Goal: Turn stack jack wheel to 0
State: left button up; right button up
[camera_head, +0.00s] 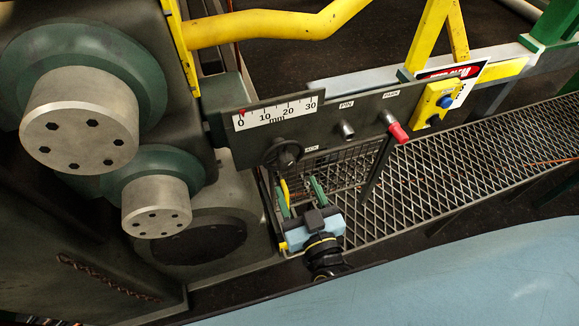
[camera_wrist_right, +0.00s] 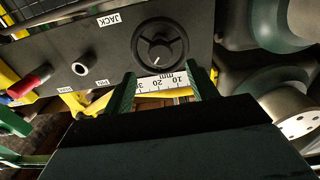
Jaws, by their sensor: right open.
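The stack jack wheel (camera_head: 284,155) is a small dark round handwheel on the grey panel, beside a JACK label. In the wrist view the wheel (camera_wrist_right: 160,44) shows its spokes and a small white mark. The white mm scale (camera_head: 276,112) above it runs from 0 to 30, and its red pointer stands at or very near 0. In the wrist view part of the scale (camera_wrist_right: 165,82) shows between my fingers. My right gripper (camera_head: 298,185) is open and empty, just below the wheel and apart from it; its green fingers (camera_wrist_right: 163,85) point toward the panel. My left gripper is not in view.
Right of the wheel, a grey knob (camera_head: 347,130) and a red-tipped knob (camera_head: 398,132) stick out. Large rollers (camera_head: 80,120) stand at left. A mesh walkway (camera_head: 450,170) runs behind my gripper.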

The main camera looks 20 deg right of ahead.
aim_at(287, 166)
jog(key=w, duration=0.6)
jog(key=shift+a, duration=0.1)
jog(key=c, duration=1)
